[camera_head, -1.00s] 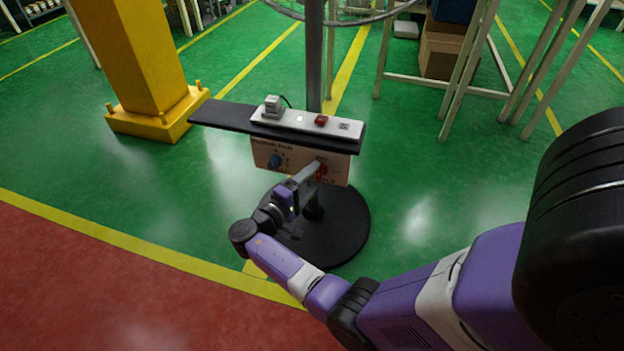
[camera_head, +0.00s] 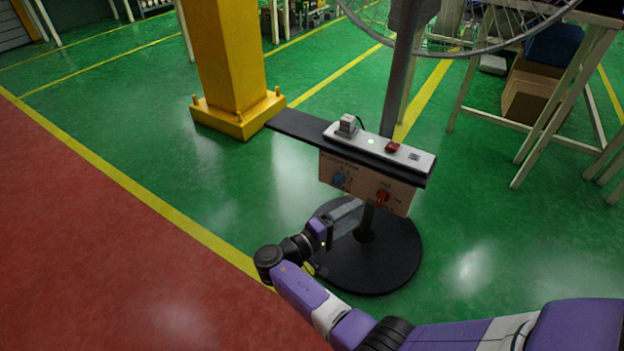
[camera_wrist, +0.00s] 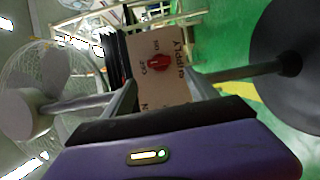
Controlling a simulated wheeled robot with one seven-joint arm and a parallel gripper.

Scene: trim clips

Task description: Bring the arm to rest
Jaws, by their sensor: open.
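My purple and black arm reaches in from the lower right in the head view. My gripper (camera_head: 345,215) is open and empty, below and in front of the control panel (camera_head: 345,180), apart from it. The panel carries a blue knob (camera_head: 339,179) and a red knob (camera_head: 382,197). In the wrist view the red knob (camera_wrist: 158,62) shows ahead, above the space between the fingers, with ON and OFF lettering around it.
The panel hangs under a dark shelf (camera_head: 296,126) on the stand of a large fan. Its pole rises from a round black base (camera_head: 390,265). A power strip (camera_head: 408,153) lies on the shelf. A yellow column (camera_head: 228,60) stands behind. Green floor to the left is clear.

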